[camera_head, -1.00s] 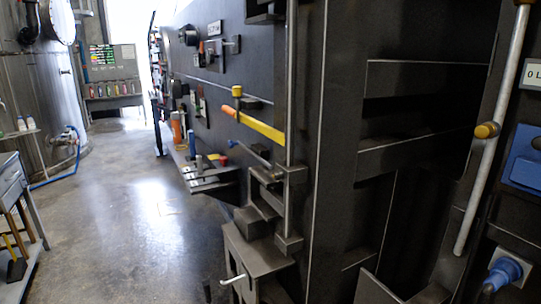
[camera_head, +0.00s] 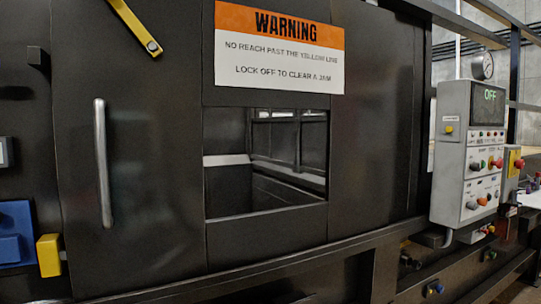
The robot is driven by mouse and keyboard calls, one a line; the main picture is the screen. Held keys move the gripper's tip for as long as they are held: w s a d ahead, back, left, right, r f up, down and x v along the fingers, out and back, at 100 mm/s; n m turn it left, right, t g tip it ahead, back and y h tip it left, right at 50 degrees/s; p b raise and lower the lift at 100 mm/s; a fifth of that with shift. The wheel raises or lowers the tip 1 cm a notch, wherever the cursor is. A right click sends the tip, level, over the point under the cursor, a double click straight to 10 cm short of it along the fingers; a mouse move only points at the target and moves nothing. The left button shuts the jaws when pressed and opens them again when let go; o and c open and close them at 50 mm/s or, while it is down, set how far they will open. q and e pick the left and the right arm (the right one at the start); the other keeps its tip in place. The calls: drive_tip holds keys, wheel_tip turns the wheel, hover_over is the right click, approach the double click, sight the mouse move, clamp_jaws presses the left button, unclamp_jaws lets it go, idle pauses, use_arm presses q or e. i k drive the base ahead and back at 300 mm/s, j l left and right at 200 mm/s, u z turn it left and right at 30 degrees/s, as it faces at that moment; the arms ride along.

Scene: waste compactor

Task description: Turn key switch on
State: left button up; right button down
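A light grey control panel (camera_head: 455,170) stands at the right of the head view, turned partly away from me. Its small dark display (camera_head: 489,103) reads OFF in green. Its front carries several small red, green, orange and dark buttons or knobs. A yellow part (camera_head: 449,130) sits on its left side face. The key switch is too small to pick out among these controls. Neither of my grippers is in view.
The dark compactor front (camera_head: 375,130) fills most of the view, with a window opening, an upright metal handle (camera_head: 103,163) and a warning sign (camera_head: 279,45). A yellow block (camera_head: 49,255) is at lower left. A round gauge (camera_head: 482,66) stands above the panel. A dark rail runs below.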

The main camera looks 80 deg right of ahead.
sight(475, 167)
drive_tip(key=z, duration=3.9)
drive_tip(key=i+u, duration=0.15)
drive_tip(key=i, duration=1.05)
